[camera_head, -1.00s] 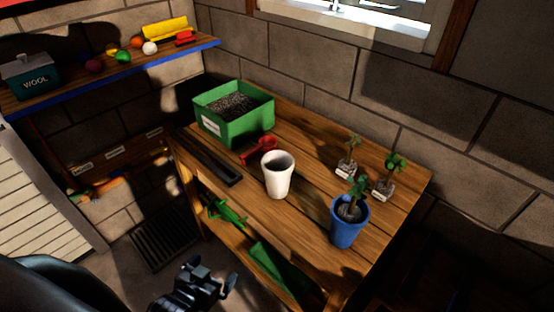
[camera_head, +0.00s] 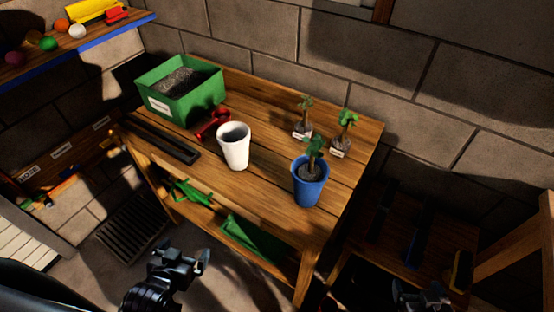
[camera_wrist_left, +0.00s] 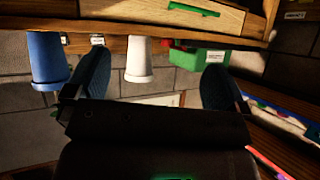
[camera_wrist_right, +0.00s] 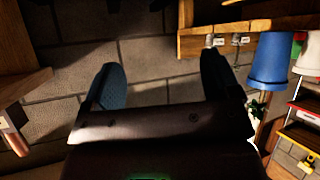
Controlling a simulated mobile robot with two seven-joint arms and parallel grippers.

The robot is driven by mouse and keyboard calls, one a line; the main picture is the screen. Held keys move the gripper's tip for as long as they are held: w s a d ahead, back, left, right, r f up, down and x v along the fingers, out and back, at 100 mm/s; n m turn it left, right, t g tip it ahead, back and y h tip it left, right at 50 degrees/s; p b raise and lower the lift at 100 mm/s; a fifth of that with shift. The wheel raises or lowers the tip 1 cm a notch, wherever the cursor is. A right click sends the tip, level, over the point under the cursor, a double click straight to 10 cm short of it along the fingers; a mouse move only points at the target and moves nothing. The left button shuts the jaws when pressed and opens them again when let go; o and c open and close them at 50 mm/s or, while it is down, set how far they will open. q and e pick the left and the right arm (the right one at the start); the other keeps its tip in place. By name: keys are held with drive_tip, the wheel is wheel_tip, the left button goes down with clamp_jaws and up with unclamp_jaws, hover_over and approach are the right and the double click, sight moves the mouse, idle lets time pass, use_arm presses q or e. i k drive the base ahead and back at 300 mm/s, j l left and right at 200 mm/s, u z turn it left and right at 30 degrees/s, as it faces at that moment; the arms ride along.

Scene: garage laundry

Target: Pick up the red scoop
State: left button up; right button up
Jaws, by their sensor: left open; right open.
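The red scoop (camera_head: 213,123) lies on the wooden workbench (camera_head: 262,183), between the green box of dark soil (camera_head: 187,103) and the white cup (camera_head: 233,147). The cup stands close to its right and may hide a little of it. My left gripper (camera_head: 187,260) is open and empty, in front of the bench and well apart from the scoop. My right gripper (camera_head: 426,296) is open and empty at the lower right.
A blue pot with a plant (camera_head: 309,185) stands at the bench's right front. Two small labelled plants (camera_head: 303,118) (camera_head: 344,133) stand behind it. A long black tray (camera_head: 163,140) lies along the front left edge. Green tools (camera_head: 188,192) are on the shelf below.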

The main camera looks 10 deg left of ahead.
sight(220, 116)
drive_tip(key=j+z, duration=0.3)
drive_tip(key=j, duration=0.95)
drive_tip(key=j+z, duration=0.3)
drive_tip(key=j, duration=1)
